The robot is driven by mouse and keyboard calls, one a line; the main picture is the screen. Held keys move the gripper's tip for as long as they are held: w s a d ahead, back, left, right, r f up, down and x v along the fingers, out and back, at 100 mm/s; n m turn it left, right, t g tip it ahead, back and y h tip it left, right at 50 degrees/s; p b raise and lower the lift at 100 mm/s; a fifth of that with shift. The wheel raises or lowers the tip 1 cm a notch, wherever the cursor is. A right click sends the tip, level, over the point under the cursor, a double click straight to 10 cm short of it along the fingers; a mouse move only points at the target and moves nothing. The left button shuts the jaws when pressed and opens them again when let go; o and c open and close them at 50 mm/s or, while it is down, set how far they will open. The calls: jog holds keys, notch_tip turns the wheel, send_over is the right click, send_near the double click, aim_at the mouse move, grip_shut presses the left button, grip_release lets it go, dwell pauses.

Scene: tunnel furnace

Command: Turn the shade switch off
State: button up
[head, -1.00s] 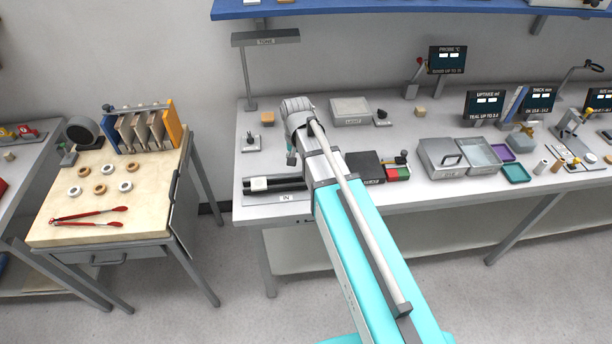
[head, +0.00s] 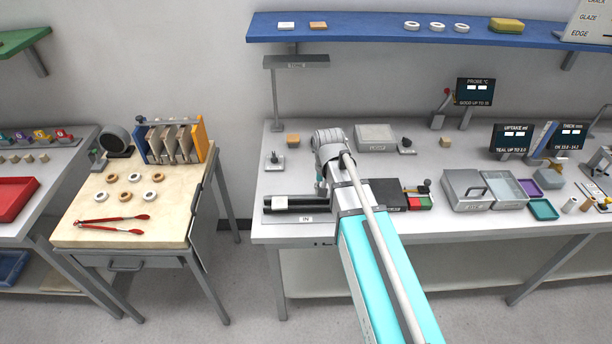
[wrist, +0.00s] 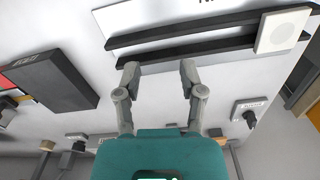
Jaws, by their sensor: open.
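A small dark toggle switch on a light base (head: 277,160) stands on the bench under the overhead lamp; I take it for the shade switch. It also shows in the wrist view as a labelled switch (wrist: 247,113), to the right of my gripper. The label and the lever's position are too small to read. My gripper (wrist: 159,68) is open and empty, its two fingers apart above the bench and clear of the switch. In the head view my arm mostly hides the gripper.
Dark rails (wrist: 215,35) carry a white square tile (wrist: 283,30). A dark box (wrist: 48,80) lies to the left in the wrist view. The lamp (head: 296,62) overhangs the bench. A grey box (head: 374,137) stands behind my arm.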

jog(key=w+a+r+n+p, duration=0.1)
jog(key=w+a+r+p, duration=0.15)
jog(key=w, duration=0.45)
jog(key=w+a+r+n+p, duration=0.1)
jog(key=w+a+r+p, duration=0.1)
jog(key=w+a, duration=0.3)
notch_tip(320, 180, up, 4)
jog(key=n+p, duration=0.2)
jog(key=p, duration=0.2)
send_over(274, 154)
jog(key=shift+s+f+b, duration=0.1)
jog(key=shift+f+b, duration=0.1)
jog(key=shift+b, duration=0.1)
jog(key=shift+f, duration=0.15)
notch_tip(274, 154, down, 14)
jog(key=b, duration=1.3)
jog(key=shift+r+b, duration=0.25)
jog(key=shift+b, duration=0.15)
grip_shut()
